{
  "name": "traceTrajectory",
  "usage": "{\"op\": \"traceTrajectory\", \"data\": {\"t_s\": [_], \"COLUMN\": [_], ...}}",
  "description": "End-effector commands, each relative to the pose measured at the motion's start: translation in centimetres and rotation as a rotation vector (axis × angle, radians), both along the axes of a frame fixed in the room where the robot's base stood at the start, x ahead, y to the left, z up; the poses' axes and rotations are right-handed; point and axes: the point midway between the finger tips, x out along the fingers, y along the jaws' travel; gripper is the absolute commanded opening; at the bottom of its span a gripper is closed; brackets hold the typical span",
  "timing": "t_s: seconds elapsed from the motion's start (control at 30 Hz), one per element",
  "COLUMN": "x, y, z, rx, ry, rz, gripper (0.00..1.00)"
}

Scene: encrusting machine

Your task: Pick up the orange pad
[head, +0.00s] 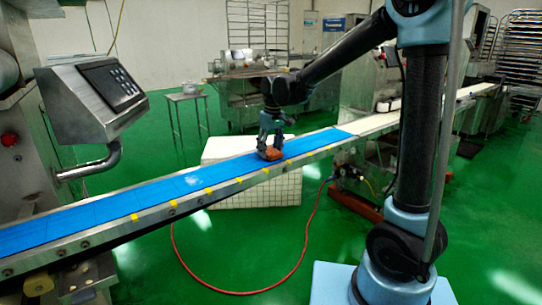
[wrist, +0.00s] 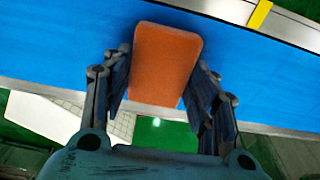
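The orange pad (wrist: 167,62) is a flat block with rounded corners. In the wrist view it lies between my two fingers, over the blue belt. In the head view the pad (head: 270,153) is low at the fingertips, at the belt's surface. My gripper (head: 270,146) points down over the belt with one finger on each side of the pad. In the wrist view my gripper (wrist: 165,62) has its fingertips very close to the pad's two sides. Whether they press on it cannot be told. Any gap under the pad is hidden.
The blue conveyor belt (head: 150,196) slopes up to the right, with yellow marks along its metal rail. A control box (head: 92,98) stands at the left. A white tiled block (head: 228,196) is under the belt. A red hose (head: 240,292) lies on the green floor.

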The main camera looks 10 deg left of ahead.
Motion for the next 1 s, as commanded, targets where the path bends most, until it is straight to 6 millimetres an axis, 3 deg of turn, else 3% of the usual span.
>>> {"op": "traceTrajectory", "data": {"t_s": [0.43,1.0], "x": [0.0,0.0], "y": [0.0,0.0], "z": [0.8,9.2], "rx": [0.000,0.000], "ry": [0.000,0.000], "rz": [0.000,0.000], "gripper": [0.34,0.34]}}
